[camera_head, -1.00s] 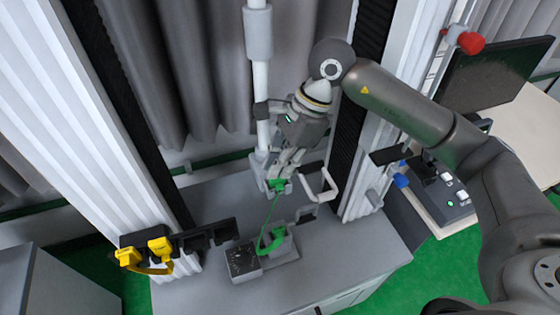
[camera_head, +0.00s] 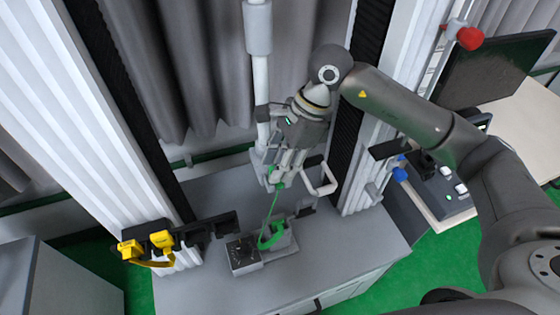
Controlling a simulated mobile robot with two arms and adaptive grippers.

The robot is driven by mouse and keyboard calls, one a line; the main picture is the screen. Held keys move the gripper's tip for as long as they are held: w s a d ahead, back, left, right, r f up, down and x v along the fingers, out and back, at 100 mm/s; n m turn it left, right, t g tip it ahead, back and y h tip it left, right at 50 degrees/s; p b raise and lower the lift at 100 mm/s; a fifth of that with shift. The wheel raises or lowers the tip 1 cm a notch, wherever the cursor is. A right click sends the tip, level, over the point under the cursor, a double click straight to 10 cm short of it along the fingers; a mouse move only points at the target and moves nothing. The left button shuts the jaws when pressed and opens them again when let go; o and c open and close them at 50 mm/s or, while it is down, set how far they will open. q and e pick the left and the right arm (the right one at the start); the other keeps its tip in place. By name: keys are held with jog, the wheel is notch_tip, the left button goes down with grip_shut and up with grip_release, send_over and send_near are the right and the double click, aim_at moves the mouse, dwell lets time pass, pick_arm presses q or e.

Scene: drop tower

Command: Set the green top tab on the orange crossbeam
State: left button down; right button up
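My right gripper (camera_head: 282,180) points down in the middle of the camera_head view, beside the pale vertical pole. Its fingers are close together around the green top tab (camera_head: 279,186), which shows only as a small green patch at the fingertips. A thin green strap (camera_head: 272,208) runs down from the tab to a green loop-shaped piece (camera_head: 270,238) at the grey fixture on the bench. I cannot make out an orange crossbeam. My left gripper is not in view.
A dark box (camera_head: 243,256) stands beside the grey fixture. A white bracket (camera_head: 325,182) is just right of my gripper. The bench top (camera_head: 350,250) is clear at the right.

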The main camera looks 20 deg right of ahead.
jog(key=shift+r, duration=0.2)
jog(key=shift+w+d+r, duration=0.1)
jog(key=shift+d+r, duration=0.05)
jog(key=shift+r, duration=0.15)
jog(key=b+v, duration=0.3)
jog(key=v, duration=0.8)
jog(key=shift+r+b, duration=0.2)
jog(key=shift+b, duration=0.1)
